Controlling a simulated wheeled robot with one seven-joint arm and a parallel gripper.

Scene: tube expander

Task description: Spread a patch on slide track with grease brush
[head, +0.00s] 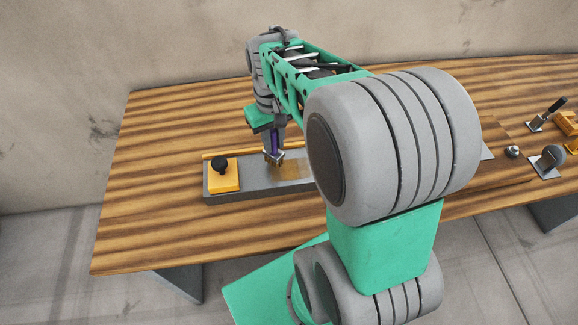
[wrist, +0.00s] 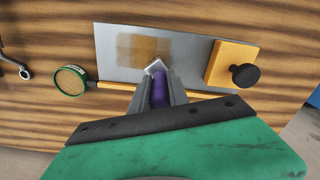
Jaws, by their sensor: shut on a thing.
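The slide track is a grey metal plate (head: 240,187) on the wooden table, and it also shows in the wrist view (wrist: 190,50). A brownish grease patch (wrist: 143,48) lies on it, also visible in the head view (head: 292,170). My gripper (wrist: 160,94) is shut on the purple handle of the grease brush (wrist: 159,88). In the head view the brush (head: 274,140) points down over the track, just left of the patch. Its pale head shows at the patch's lower right edge in the wrist view. I cannot tell whether it touches the track.
A yellow block (head: 223,178) with a black knob sits at the track's left end. A yellow rod (wrist: 115,85) runs along the track's edge. A round green tin (wrist: 70,80) with tan contents stands beside it. Several small tools and a dark ball (head: 513,152) lie at the far right.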

